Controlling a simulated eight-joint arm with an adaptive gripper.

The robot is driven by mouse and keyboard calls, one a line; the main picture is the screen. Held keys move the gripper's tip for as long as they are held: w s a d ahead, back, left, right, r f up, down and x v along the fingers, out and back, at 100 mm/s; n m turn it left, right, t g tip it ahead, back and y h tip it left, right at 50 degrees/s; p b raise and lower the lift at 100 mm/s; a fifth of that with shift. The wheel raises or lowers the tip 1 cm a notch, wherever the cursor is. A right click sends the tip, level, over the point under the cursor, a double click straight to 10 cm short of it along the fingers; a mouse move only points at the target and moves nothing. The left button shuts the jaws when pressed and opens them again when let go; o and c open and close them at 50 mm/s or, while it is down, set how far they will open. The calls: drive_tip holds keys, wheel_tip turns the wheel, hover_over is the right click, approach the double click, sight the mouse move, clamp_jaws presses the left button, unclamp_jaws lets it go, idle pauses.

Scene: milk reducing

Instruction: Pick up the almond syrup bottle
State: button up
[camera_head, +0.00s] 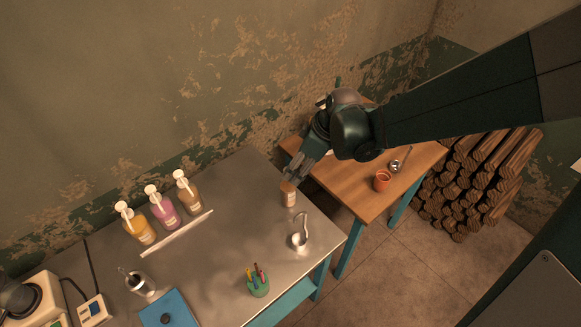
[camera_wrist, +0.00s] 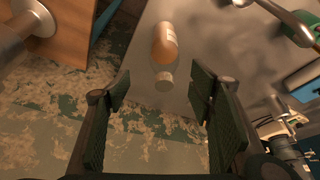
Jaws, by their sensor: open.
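A small amber bottle (camera_head: 289,195) with a pale label stands on the grey metal table (camera_head: 225,230), near its right edge. I take it as the almond syrup bottle, but its label is too small to read. My gripper (camera_head: 299,168) is open beside it, just beyond and above it in the head view. In the wrist view the bottle (camera_wrist: 165,42) and its pale cap (camera_wrist: 164,80) lie ahead, between the lines of the two spread fingers of the gripper (camera_wrist: 158,90). No finger visibly touches it.
Yellow (camera_head: 139,226), pink (camera_head: 162,207) and brown (camera_head: 187,194) pump bottles stand at the table's left back. A metal jug (camera_head: 299,241) and a green cup of pens (camera_head: 258,283) stand nearer. A wooden table (camera_head: 365,204) with an orange cup (camera_head: 382,181) adjoins.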

sight(282, 182)
drive_tip(key=shift+n+g, duration=0.4)
drive_tip(key=shift+n, duration=0.4)
drive_tip(key=shift+w+a+f, duration=0.15)
drive_tip(key=shift+a+f, duration=0.6)
drive_tip(key=shift+w+a+f, duration=0.1)
drive_tip(key=shift+a+f, duration=0.6)
drive_tip(key=shift+a, duration=0.05)
drive_tip(key=shift+x, duration=1.3)
drive_tip(key=shift+f, duration=0.1)
drive_tip(key=shift+x, duration=2.5)
drive_tip(key=shift+s+d, duration=0.1)
drive_tip(key=c, duration=1.3)
